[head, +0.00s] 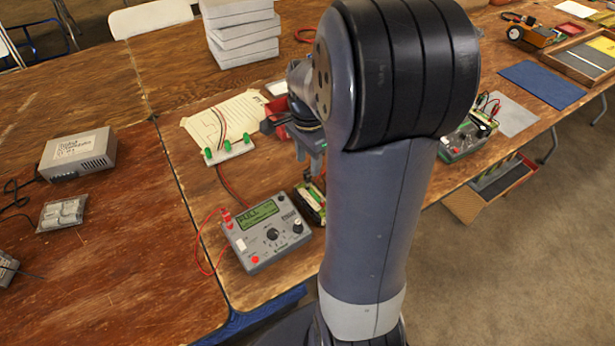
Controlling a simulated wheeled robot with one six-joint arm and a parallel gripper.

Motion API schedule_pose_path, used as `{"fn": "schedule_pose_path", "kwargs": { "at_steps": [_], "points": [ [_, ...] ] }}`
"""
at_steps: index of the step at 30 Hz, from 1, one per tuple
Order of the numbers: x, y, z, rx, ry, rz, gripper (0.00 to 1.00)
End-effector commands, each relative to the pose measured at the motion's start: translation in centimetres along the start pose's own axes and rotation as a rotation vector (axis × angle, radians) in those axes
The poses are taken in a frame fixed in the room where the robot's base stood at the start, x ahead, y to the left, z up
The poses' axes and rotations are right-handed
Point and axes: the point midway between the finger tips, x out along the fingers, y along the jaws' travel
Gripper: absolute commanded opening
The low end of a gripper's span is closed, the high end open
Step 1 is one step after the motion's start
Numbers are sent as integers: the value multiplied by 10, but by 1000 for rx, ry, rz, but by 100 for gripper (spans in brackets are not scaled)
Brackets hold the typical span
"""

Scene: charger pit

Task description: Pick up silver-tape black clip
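My gripper (317,174) points down over the wooden table (213,268), just above a small device with a pale top and dark parts (312,203). My own arm covers much of that area, and the fingers are too small to tell whether they are open or hold anything. I cannot make out a black clip with silver tape. A grey charger (266,236) with a lit green display reading "FULL" stands left of the small device. A red lead (203,240) loops from the charger's left side.
A pale strip with green clips (230,151) and wires lies on paper (205,122) behind the charger. A grey box (78,153) and clear bag (62,213) are at left. A grey stack (240,35) stands behind.

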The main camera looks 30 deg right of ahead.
Motion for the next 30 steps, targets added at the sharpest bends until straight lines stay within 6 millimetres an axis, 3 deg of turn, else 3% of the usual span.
{"fn": "schedule_pose_path", "kwargs": {
  "at_steps": [9,19,30],
  "points": [
    [44,3,5,1,-2,4,40],
    [50,2,5,1,0,0,40],
    [50,2,5,1,0,0,10]
  ]
}}
